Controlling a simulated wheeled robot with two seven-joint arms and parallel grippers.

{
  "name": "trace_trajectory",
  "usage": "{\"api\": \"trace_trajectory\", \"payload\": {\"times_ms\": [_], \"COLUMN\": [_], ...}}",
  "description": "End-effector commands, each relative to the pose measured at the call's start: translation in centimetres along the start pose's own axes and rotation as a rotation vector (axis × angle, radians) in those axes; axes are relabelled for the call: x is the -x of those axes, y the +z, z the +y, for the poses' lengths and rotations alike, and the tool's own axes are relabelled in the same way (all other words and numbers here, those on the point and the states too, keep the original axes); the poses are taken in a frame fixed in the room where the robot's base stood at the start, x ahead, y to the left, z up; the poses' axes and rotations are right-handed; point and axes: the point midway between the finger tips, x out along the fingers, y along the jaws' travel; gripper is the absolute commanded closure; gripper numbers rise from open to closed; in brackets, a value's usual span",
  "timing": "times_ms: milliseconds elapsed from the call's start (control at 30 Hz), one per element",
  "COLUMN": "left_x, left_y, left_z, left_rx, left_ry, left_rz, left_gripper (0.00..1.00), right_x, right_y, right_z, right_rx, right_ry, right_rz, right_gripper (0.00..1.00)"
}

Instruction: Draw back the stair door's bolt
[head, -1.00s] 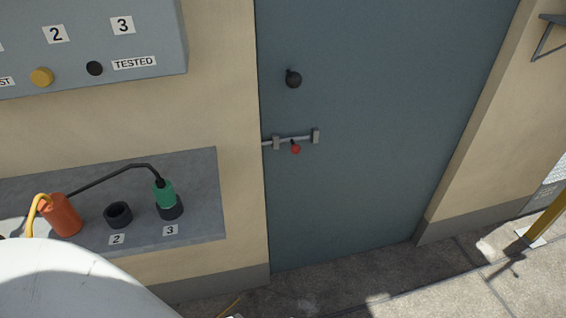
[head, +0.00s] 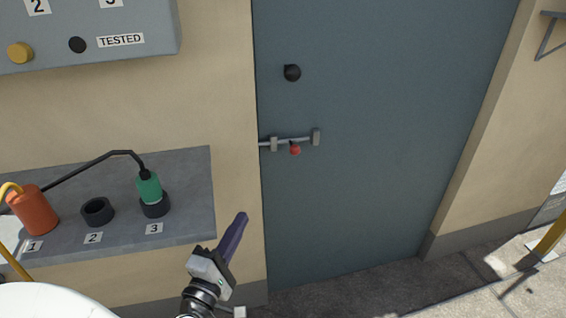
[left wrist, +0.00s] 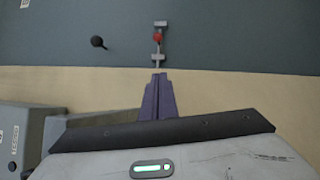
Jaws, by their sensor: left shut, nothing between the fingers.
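The stair door (head: 370,190) is a grey-blue panel, closed in its frame. Its bolt (head: 290,139) is a thin metal bar through two brackets, and its left end reaches the door's left edge. A red knob (head: 295,149) hangs from the bar. My left gripper (head: 240,222) is shut and empty, below and left of the bolt, in front of the wall beside the door. In the left wrist view the purple fingers (left wrist: 158,85) point toward the bolt (left wrist: 158,55) and its red knob (left wrist: 158,38), apart from the knob. My right gripper is not in view.
A round black door knob (head: 292,72) sits above the bolt. A grey shelf (head: 190,215) left of the door carries an orange plug (head: 33,210), an empty black socket (head: 97,211) and a green plug (head: 149,187). A grey box (head: 150,18) hangs above it.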

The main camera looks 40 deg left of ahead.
Motion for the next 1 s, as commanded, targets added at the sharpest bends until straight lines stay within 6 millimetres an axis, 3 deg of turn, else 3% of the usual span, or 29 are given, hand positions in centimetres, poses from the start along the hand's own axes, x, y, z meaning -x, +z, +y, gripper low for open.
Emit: {"api": "trace_trajectory", "payload": {"times_ms": [167, 1000], "left_x": [-2.2, -20.2], "left_y": [0.0, 0.0], "left_z": [0.2, 0.1], "left_rx": [0.000, -0.003], "left_ry": [0.005, 0.003], "left_rz": [0.001, 0.000], "left_gripper": [1.00, 1.00], "right_x": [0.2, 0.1], "right_y": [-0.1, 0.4], "right_z": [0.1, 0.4], "right_rx": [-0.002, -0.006], "right_ry": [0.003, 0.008], "right_rz": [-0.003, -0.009], "right_gripper": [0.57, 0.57]}}
